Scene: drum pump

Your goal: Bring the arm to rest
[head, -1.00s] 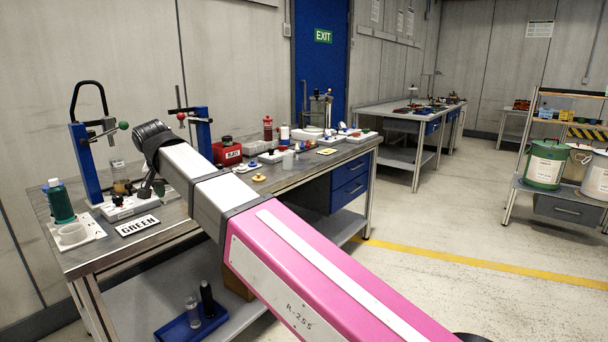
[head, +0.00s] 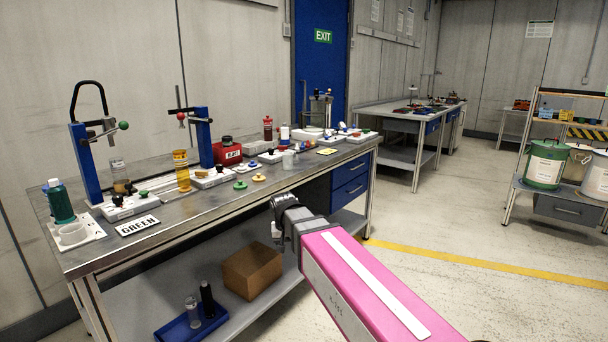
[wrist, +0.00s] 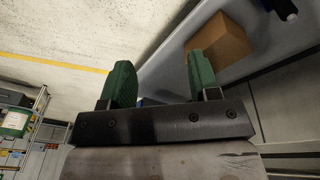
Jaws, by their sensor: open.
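My arm, with a pink cover, reaches in from the lower right of the head view, and its dark wrist end is in front of the bench's front edge. My gripper (wrist: 160,82) shows in the wrist view with two green fingers set wide apart. Nothing is between them. The fingers are hidden in the head view. The workbench (head: 225,205) is behind the arm, and its top carries the drum pump parts. A cardboard box (head: 251,270) is on its lower shelf, and the box also shows in the wrist view (wrist: 220,48).
A blue tray (head: 190,323) lies on the lower shelf. Open floor (head: 440,295) is at right.

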